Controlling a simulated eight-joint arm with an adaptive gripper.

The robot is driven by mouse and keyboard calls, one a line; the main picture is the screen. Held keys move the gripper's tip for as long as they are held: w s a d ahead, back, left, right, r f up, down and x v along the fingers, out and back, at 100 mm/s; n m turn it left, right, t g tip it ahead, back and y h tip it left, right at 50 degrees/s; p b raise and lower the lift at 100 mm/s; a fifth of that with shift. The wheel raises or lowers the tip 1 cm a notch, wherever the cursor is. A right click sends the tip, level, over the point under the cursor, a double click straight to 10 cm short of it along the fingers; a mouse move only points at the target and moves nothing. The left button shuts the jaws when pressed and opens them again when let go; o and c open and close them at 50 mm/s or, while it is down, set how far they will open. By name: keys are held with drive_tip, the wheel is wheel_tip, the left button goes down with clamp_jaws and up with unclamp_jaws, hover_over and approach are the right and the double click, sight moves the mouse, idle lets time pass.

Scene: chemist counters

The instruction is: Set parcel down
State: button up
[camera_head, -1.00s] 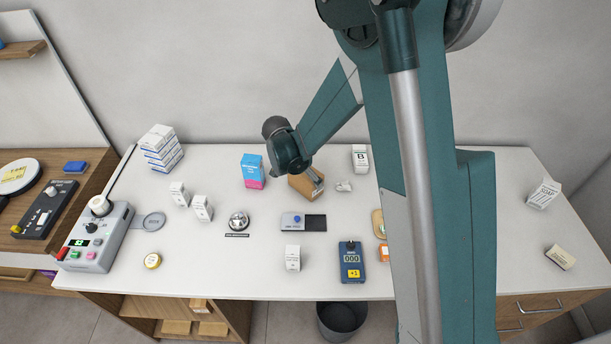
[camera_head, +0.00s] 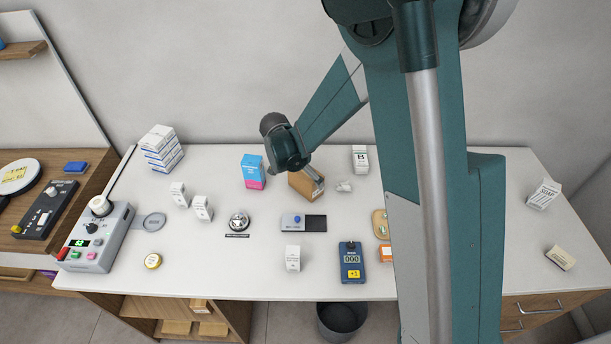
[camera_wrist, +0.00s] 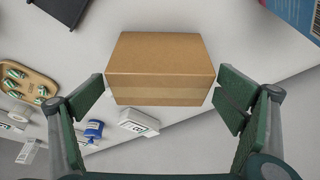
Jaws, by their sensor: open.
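The parcel is a brown cardboard box (camera_head: 301,185) resting on the white counter, partly hidden by my wrist in the head view. In the wrist view the parcel (camera_wrist: 161,68) sits upper middle, with a paler tape band along its near side. My gripper (camera_wrist: 162,115) is open, with its green-padded fingers standing apart to the left and right of the parcel's near side. Neither finger visibly touches it. In the head view my gripper (camera_head: 318,186) is at the parcel, its fingertips partly hidden.
A blue and pink box (camera_head: 253,171) stands left of the parcel. A small white item (camera_head: 344,187) and a white box marked B (camera_head: 360,158) are to its right.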

drive_tip(key=v, duration=1)
drive_tip(key=shift+r, duration=0.15)
idle(0.5)
drive_tip(key=s+d+r+n+t+y, duration=0.15)
drive_tip(key=s+d+r+n, duration=0.25)
drive_tip(key=s+d+r, duration=0.9)
drive_tip(key=s+d+r+n+t+y, duration=0.1)
drive_tip(key=s+d+r+n, duration=0.1)
drive_tip(key=s+d, duration=0.4)
drive_tip(key=s+d+r+n+t, duration=0.1)
drive_tip(key=s+d+r+n, duration=0.1)
drive_tip(key=s+d, duration=0.4)
drive_tip(key=shift+s+d+r+n+y, duration=0.35)
drive_tip(key=shift+s+n, duration=0.15)
drive_tip(key=shift+s, duration=2)
